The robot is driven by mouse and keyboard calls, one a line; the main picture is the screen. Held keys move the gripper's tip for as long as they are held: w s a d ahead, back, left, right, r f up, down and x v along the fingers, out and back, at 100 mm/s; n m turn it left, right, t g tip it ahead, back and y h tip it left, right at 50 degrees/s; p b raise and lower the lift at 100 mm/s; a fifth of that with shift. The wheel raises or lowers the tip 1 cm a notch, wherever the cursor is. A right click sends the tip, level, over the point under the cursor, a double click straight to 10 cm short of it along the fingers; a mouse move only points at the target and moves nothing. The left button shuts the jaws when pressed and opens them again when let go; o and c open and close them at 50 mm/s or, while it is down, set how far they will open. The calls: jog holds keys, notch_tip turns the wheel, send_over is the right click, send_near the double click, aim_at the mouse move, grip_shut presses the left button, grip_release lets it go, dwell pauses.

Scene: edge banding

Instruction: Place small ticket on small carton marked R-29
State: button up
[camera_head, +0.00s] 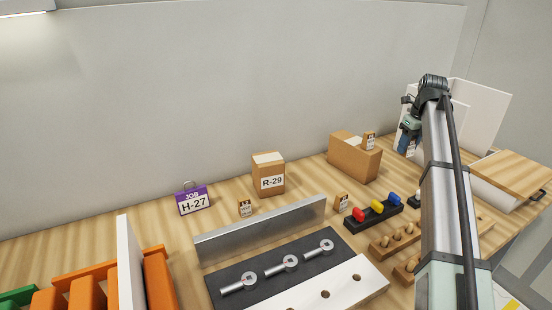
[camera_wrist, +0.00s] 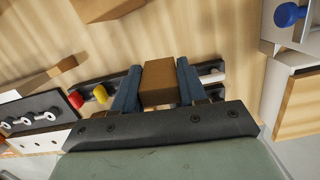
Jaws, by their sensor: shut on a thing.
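The small carton marked R-29 (camera_head: 268,168) stands upright on the table near the wall, with a pale strip on top and no ticket visible on it. My gripper (camera_head: 405,144) is at the right in the head view, apart from that carton and well to its right. In the wrist view its blue fingers (camera_wrist: 158,88) are shut on a small brown block-like ticket (camera_wrist: 158,78). Its printing is not readable there. Similar small tickets stand on the table, one near the R-29 carton (camera_head: 245,208) and one behind the metal fence (camera_head: 341,202).
A larger carton (camera_head: 352,160) bears another small ticket (camera_head: 369,140). A purple job sign reading H-27 (camera_head: 193,202) stands left of R-29. A metal fence (camera_head: 262,228), a rack with red, yellow and blue knobs (camera_head: 375,213) and orange holders (camera_head: 160,282) occupy the front.

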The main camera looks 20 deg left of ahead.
notch_tip(320, 180, up, 14)
jog(key=n, duration=0.5)
send_over(266, 157)
notch_tip(266, 157, down, 5)
jog(key=shift+g, duration=0.4)
jog(key=shift+s+d+f, duration=0.1)
jog(key=shift+d+f, duration=0.05)
jog(key=shift+f, duration=2.55)
jog(key=shift+s+d+f, duration=0.1)
jog(key=shift+f, duration=2.55)
jog(key=shift+f, duration=0.1)
jog(key=o, duration=1)
jog(key=r, duration=0.4)
jog(key=d+r, duration=0.1)
jog(key=r, duration=0.7)
jog(key=shift+s+d, duration=0.3)
jog(key=shift+d, duration=0.05)
